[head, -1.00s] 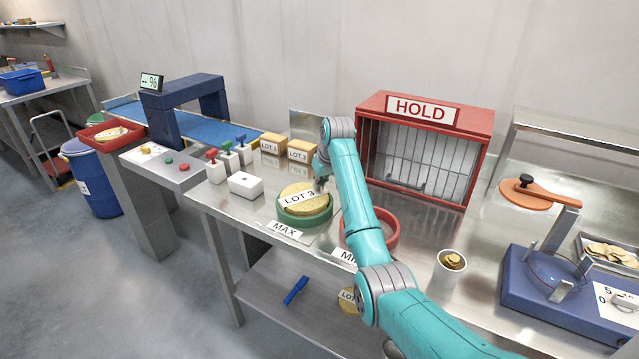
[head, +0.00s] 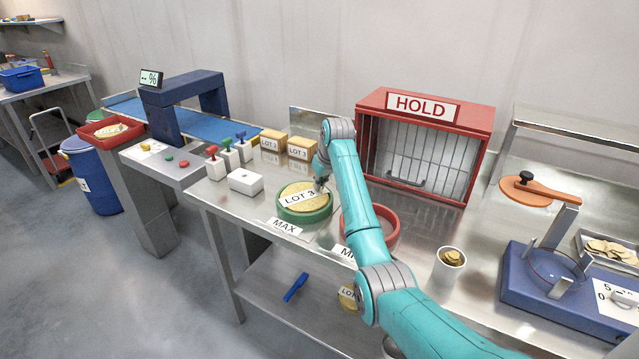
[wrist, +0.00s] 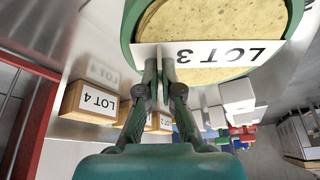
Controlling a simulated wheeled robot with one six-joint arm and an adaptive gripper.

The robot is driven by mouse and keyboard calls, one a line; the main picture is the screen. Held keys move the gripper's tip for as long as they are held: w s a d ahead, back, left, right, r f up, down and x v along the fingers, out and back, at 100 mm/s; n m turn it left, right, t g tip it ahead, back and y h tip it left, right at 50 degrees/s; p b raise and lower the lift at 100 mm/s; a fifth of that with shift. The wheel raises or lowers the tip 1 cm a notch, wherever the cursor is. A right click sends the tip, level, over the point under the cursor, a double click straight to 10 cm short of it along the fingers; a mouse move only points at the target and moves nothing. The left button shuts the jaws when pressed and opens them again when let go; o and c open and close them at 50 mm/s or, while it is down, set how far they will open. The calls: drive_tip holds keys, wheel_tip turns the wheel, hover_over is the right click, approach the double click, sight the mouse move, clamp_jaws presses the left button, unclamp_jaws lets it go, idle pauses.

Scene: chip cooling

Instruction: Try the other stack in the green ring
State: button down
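The yellow LOT 3 stack (head: 312,189) is inside the green ring (head: 305,216), its white label across the top. In the wrist view the stack (wrist: 205,22) and green ring (wrist: 128,30) fill the top, with the label upside down. My gripper (head: 321,187) is at the stack's right side. In the wrist view my gripper's fingers (wrist: 159,68) are almost together at the label's edge, seemingly closed on a thin part of the stack; the exact contact is hidden. Another yellow stack marked LOT (head: 347,297) is on the lower shelf, partly hidden by my arm.
The red ring (head: 391,236) stands right of the green ring, partly behind my arm. Small LOT boxes (head: 273,141), a white box (head: 245,182) and coloured-handled blocks stand left and behind. The red HOLD cage (head: 480,165) and a chip cup (head: 448,268) are to the right.

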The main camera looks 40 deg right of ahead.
drive_tip(key=c, duration=1.2)
unclamp_jaws()
drive_tip(key=shift+c, duration=0.2)
drive_tip(key=v, duration=1.2)
